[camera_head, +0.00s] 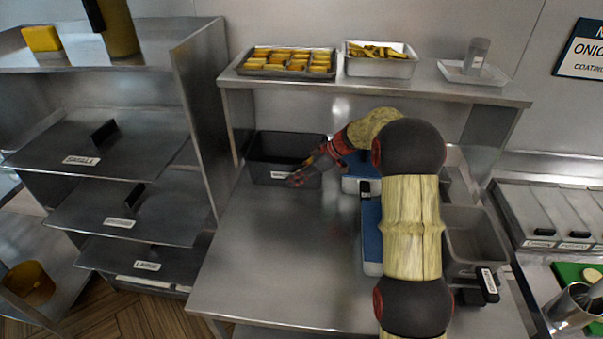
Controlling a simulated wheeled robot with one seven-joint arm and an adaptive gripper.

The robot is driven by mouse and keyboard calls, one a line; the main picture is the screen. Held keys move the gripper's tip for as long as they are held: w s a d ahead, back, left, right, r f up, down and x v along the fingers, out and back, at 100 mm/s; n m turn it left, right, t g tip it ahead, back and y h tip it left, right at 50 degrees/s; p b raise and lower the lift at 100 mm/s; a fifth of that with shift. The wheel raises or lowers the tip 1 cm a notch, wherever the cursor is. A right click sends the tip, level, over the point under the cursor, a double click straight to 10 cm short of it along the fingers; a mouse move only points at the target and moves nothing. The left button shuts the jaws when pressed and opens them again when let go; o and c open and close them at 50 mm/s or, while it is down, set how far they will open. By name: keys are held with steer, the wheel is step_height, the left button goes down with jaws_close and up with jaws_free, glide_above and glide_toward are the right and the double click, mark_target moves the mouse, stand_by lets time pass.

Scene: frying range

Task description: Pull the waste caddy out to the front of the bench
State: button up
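The waste caddy appears to be the dark, open-topped rectangular bin (262,174) at the back left of the steel bench (270,255), under the raised shelf. Its front carries a white label, partly hidden and too small to read. My arm reaches across the bench from the right. My gripper (297,180) is at the caddy's front right corner and covers part of that side. The fingers are small and dark against the bin, so I cannot tell whether they are open, shut or touching it.
The bench in front of the caddy is clear. Blue-topped items (371,238) lie under and beside my arm. A grey pan (474,238) stands to the right. The overhead shelf (430,90) holds a tray of yellow pieces (287,62) and a white container (380,66). A shelving rack (207,110) stands left.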

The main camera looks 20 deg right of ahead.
steer(key=shift+c, duration=1)
steer(key=c, duration=0.4)
jaws_close()
